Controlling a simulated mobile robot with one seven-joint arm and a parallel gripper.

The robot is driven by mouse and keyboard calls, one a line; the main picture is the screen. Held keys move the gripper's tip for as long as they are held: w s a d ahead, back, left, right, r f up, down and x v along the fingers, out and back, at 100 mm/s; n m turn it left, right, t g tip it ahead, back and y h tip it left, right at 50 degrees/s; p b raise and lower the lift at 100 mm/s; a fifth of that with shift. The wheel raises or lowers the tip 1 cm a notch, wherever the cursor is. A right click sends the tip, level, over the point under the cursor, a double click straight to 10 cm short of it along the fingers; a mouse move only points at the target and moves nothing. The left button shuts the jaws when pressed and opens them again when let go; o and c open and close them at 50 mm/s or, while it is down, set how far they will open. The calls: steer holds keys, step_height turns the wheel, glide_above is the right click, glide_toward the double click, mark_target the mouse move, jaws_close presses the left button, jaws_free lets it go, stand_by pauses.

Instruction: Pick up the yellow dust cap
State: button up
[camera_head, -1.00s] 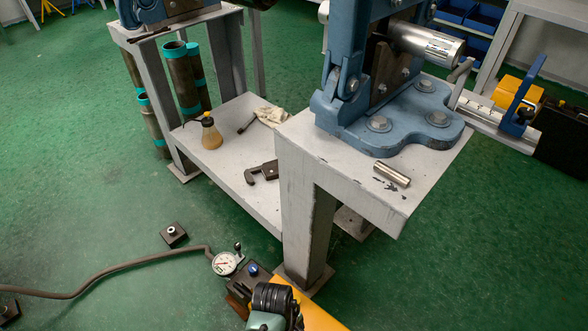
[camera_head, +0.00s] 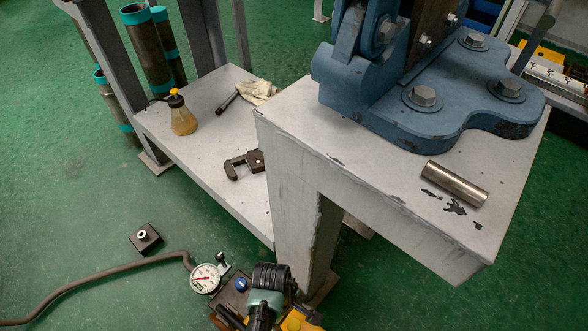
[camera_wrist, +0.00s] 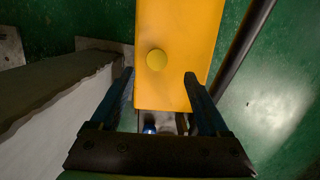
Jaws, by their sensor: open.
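The yellow dust cap (camera_wrist: 157,60) shows in the wrist view as a small round disc. It lies on top of a long orange-yellow body (camera_wrist: 175,25), left of that body's middle line. My gripper (camera_wrist: 159,75) is open, with its two blue fingers spread to either side of the body in the picture. The cap shows between and a little beyond the fingertips, with nothing held. I cannot tell the height of the fingers above it. In the head view I cannot make out the cap clearly; only a little yellow shows at the bottom edge.
A grey bench leg (camera_head: 295,215) stands close by, and a pale wall-like surface fills the wrist view's left. A gauge (camera_head: 206,277) with a hose (camera_head: 100,280) and a block (camera_head: 145,237) are nearby. A steel pin (camera_head: 455,183) lies on the bench top (camera_head: 320,140). Green floor is open at left.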

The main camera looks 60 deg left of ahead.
mark_target(294, 324)
steer(key=f+b, duration=0.1)
steer(key=f, duration=0.1)
steer(key=f+b, duration=0.4)
steer(key=f, duration=0.1)
steer(key=shift+w+d+f, duration=0.1)
steer(key=shift+w+d, duration=0.25)
steer(key=shift+w, duration=0.05)
jaws_close()
